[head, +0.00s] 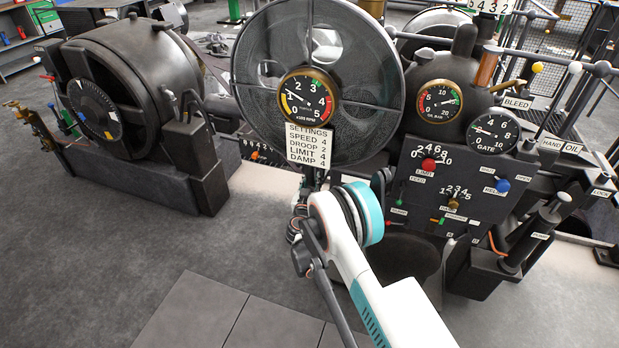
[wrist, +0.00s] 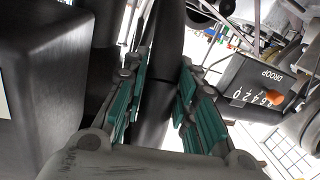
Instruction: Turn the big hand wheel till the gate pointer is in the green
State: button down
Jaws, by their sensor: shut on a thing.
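The gate gauge (head: 492,131) is a round black dial with white numbers on the panel at the right of the head view. Its pointer appears to lean left, near the low numbers; I cannot make out a green band on it. In the wrist view the green-padded fingers of my gripper (wrist: 166,60) are shut on a dark rounded bar (wrist: 158,95). It may be part of the hand wheel's rim; I cannot tell.
A speed dial (head: 308,97) and a settings card (head: 309,146) stand in front of the large wheel. A control panel (head: 410,185) with knobs is close right of my arm. A droop box (wrist: 262,85) is right of the fingers. The floor at front left is clear.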

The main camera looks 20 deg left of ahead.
jog(key=shift+w+f, duration=0.1)
jog(key=shift+w, duration=0.05)
jog(key=c, duration=1.3)
grip_release()
jog(key=shift+d, duration=0.1)
notch_tip(320, 180, up, 11)
jog(key=shift+f, duration=0.1)
jog(key=shift+s, duration=0.2)
